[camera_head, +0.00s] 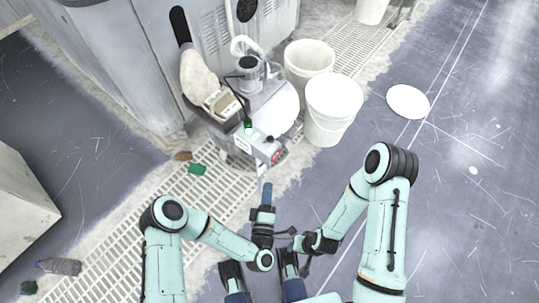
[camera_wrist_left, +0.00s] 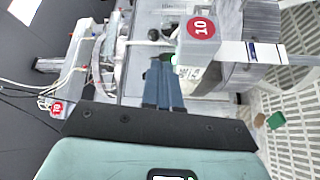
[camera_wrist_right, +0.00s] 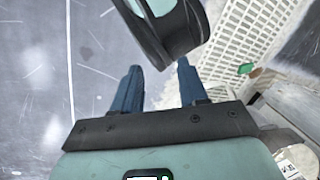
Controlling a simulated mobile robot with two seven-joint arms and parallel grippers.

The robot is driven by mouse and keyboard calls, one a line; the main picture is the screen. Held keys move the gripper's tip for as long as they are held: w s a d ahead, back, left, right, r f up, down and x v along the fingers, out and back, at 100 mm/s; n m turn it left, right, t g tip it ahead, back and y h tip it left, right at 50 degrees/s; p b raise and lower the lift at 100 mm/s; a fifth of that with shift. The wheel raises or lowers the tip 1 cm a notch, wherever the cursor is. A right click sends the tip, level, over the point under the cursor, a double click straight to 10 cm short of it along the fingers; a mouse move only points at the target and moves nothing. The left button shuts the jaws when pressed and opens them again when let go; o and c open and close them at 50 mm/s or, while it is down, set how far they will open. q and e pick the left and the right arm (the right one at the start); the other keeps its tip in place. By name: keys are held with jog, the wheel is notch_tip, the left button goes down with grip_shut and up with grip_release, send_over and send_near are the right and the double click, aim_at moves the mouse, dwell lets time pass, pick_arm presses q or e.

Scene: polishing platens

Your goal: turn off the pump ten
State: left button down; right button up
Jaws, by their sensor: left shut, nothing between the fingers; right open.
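The pump (camera_head: 262,143) stands on the floor grating, a grey box with a red patch on its near side and a small green light on top. In the left wrist view a red round label reading 10 (camera_wrist_left: 202,27) is on a pale box, close beyond my fingers. My left gripper (camera_head: 267,188) points up at the pump from just in front and is shut and empty; its blue fingers also show in the left wrist view (camera_wrist_left: 163,75). My right gripper (camera_head: 292,234) is lower right of it, away from the pump; its fingers are apart and empty in the right wrist view (camera_wrist_right: 160,82).
Two white buckets (camera_head: 333,100) stand right of the pump, and a white disc (camera_head: 408,101) lies farther right. A grey cabinet (camera_head: 115,55) is behind. The right floor is mostly clear.

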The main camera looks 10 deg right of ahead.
aim_at(270, 142)
pick_arm(q)
jog(key=shift+r+n+t+y, duration=0.3)
pick_arm(e)
jog(key=shift+w+f, duration=0.15)
pick_arm(q)
jog(key=b+x, duration=0.2)
jog(key=x, duration=1.2)
pick_arm(e)
jog(key=shift+t+h, duration=0.4)
jog(key=shift+t, duration=0.2)
jog(key=w+f, duration=0.1)
jog(key=w+d, duration=0.1)
jog(key=w+d+f, duration=0.1)
jog(key=shift+w+f, duration=0.25)
jog(key=shift+f, duration=0.05)
pick_arm(q)
jog(key=shift+w, duration=0.1)
pick_arm(e)
jog(key=shift+s+a+r, duration=0.1)
jog(key=shift+s+a, duration=0.05)
